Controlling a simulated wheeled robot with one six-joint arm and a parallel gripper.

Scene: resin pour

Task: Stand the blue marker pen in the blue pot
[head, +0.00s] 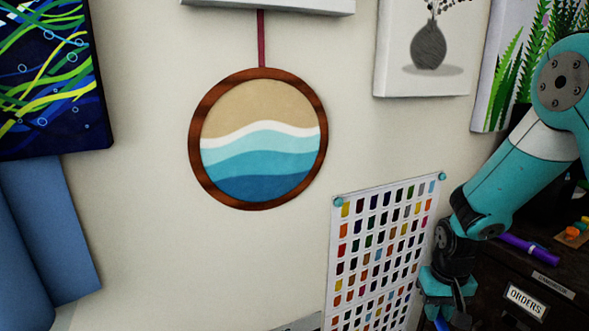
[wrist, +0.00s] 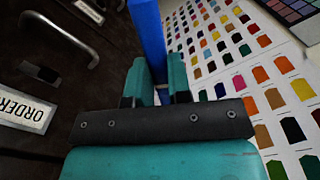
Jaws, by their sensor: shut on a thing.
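The blue marker pen (wrist: 148,32) is held between the two teal fingers of my gripper (wrist: 158,78) in the wrist view and extends beyond the fingertips. The fingers hide its lower part. In the head view my gripper (head: 447,306) is at the bottom right, in front of the colour chart's lower right side. A small bit of the blue marker pen (head: 441,324) shows below it at the picture's bottom edge. I do not see the blue pot in either view.
A colour swatch chart (head: 372,250) hangs on the wall beside my gripper. A dark drawer cabinet with an ORDERS label (head: 525,301) stands at the right. A purple marker (head: 528,249) lies on it. A drawer handle (wrist: 58,36) shows in the wrist view.

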